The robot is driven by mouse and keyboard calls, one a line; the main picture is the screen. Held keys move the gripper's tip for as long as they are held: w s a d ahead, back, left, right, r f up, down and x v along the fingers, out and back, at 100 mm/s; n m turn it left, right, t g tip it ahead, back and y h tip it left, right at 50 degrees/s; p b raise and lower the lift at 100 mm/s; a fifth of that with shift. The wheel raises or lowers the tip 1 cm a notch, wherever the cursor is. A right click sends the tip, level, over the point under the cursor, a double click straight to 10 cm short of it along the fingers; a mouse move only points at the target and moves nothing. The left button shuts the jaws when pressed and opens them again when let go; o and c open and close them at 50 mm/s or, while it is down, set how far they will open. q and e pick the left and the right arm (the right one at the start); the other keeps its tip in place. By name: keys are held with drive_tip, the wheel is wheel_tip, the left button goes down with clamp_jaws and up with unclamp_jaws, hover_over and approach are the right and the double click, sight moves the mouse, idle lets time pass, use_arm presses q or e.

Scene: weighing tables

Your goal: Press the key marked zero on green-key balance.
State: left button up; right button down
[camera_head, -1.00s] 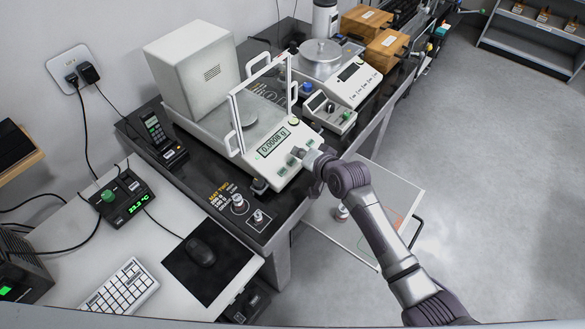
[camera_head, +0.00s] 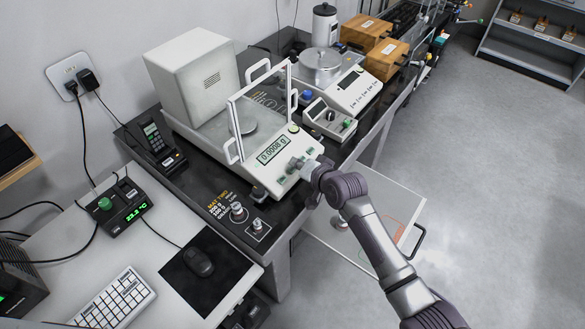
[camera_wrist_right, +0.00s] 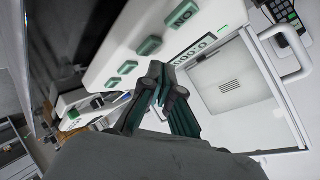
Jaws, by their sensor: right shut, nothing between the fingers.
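The green-key balance (camera_head: 257,172) is white, with a clear draft shield and a green display (camera_head: 272,151) that seems to read 0.0008 g. In the right wrist view its front panel (camera_wrist_right: 125,45) carries a row of green keys, one (camera_wrist_right: 183,13) marked ON. Marks on the other keys, such as the one (camera_wrist_right: 150,45) close to my fingertips, are not readable. My right gripper (camera_head: 295,164) is shut and empty over the key panel. Its fingertips (camera_wrist_right: 158,72) partly cover the panel beside the display; contact cannot be told. My left gripper is not in view.
A second balance (camera_head: 345,95) with a round pan and a small device (camera_head: 330,121) stand beyond my right gripper. Weights (camera_head: 238,212) stand on the black table in front.

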drive_tip(key=shift+f, duration=0.1)
idle(0.6)
drive_tip(key=shift+w+a+f, duration=0.1)
drive_tip(key=shift+f, duration=0.2)
drive_tip(key=shift+a+f+b, duration=0.1)
drive_tip(key=shift+f+b, duration=0.3)
idle(0.5)
idle(0.3)
drive_tip(key=shift+d+r+p, duration=0.25)
drive_tip(key=shift+r+p, duration=0.5)
drive_tip(key=shift+p, duration=0.25)
drive_tip(key=r+p, duration=0.3)
drive_tip(key=s+d+r+p, duration=0.1)
drive_tip(key=p, duration=0.1)
drive_tip(key=shift+r, duration=0.4)
